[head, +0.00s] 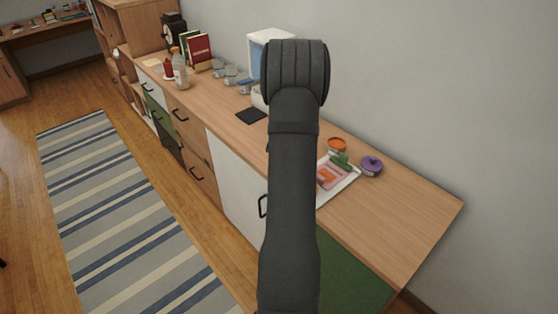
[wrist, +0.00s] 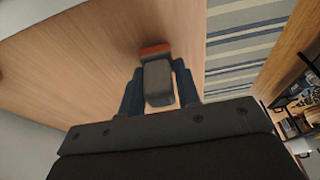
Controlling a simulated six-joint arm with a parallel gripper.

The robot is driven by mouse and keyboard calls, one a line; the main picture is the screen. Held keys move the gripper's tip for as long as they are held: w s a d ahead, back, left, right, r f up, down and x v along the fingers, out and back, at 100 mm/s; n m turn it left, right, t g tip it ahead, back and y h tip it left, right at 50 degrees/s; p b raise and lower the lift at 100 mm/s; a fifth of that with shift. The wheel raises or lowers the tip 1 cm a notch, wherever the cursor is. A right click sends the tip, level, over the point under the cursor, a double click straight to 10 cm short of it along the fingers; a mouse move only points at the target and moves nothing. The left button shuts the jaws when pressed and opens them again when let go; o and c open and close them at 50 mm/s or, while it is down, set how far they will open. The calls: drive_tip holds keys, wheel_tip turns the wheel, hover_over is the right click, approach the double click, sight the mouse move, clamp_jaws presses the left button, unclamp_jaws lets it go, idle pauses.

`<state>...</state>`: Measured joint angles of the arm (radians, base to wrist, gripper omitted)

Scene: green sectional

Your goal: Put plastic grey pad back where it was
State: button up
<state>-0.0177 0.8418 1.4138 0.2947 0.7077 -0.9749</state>
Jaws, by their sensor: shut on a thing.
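My gripper (wrist: 158,88) is shut on a small grey block-like piece (wrist: 157,80), seen in the wrist view between its two dark blue-grey fingers. This piece looks like the plastic grey pad. An orange-red strip (wrist: 155,50) shows at its far end; I cannot tell whether it belongs to the piece. The wooden counter top (wrist: 80,60) lies beyond the fingers; the gap to it is unclear. In the head view my arm hides the gripper and the held piece. A flat dark square (head: 251,115) lies on the counter left of my arm.
Right of my arm are a tray (head: 345,184) with pink and orange items, an orange bowl (head: 338,145) and a purple pot (head: 372,165). Bottles (head: 181,72), glass mugs (head: 231,74) and books (head: 199,50) stand farther back. The counter's right end is clear.

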drive_tip(key=shift+f, duration=0.5)
drive_tip(key=shift+f, duration=0.15)
drive_tip(key=o, duration=1)
drive_tip(key=v, duration=1.2)
